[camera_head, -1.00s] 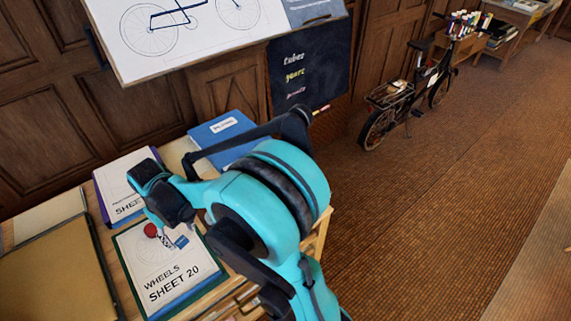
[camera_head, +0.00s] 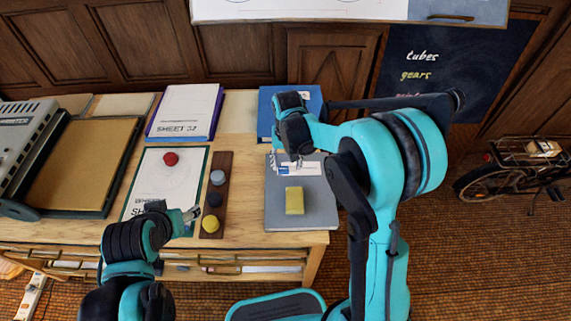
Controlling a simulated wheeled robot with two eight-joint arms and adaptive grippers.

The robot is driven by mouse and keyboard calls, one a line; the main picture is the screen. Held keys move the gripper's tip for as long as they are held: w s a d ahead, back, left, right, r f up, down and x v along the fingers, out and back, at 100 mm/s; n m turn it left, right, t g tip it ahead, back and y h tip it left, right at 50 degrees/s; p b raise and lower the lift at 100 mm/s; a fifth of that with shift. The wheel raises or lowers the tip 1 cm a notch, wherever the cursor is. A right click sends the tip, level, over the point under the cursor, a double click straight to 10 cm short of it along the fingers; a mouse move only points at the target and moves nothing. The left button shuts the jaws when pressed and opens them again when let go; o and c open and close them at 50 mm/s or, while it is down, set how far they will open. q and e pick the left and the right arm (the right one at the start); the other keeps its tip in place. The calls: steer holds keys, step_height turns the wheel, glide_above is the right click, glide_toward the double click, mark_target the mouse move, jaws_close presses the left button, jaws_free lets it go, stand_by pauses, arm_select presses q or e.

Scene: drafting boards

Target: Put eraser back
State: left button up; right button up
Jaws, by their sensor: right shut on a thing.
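My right gripper (camera_head: 287,163) is over the upper left of a grey folder (camera_head: 322,215) on the desk. It is shut on a small blue-and-white thing (camera_head: 285,170), which looks like an eraser; the gripper and the folder's pale label behind make its outline hard to read. A yellow block (camera_head: 294,201) lies on the same folder, just below that gripper and apart from it. My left gripper (camera_head: 191,214) is low over the desk's front, near the lower right corner of the green-edged wheels sheet (camera_head: 148,186); its finger opening is too small to tell.
A dark wooden strip (camera_head: 222,180) holds grey, dark and yellow round pieces. A red round piece (camera_head: 170,159) sits on the wheels sheet. A purple folder (camera_head: 184,112), a blue folder (camera_head: 266,120) and a large brown-topped board (camera_head: 80,165) are further around the desk.

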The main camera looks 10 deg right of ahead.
steer(key=b, duration=0.1)
glide_toward(281, 162)
steer(key=s+f, duration=0.2)
steer(key=s, duration=0.1)
steer(key=shift+a+f, duration=0.15)
steer(key=shift+a, duration=0.05)
steer(key=shift+w+d+f+b, duration=0.1)
steer(key=shift+w+f+b, duration=0.2)
steer(key=shift+w, duration=0.2)
steer(key=shift+f+b, duration=0.85)
steer(key=shift+f, duration=1.05)
steer(key=shift+f, duration=0.15)
steer(key=o, duration=1.3)
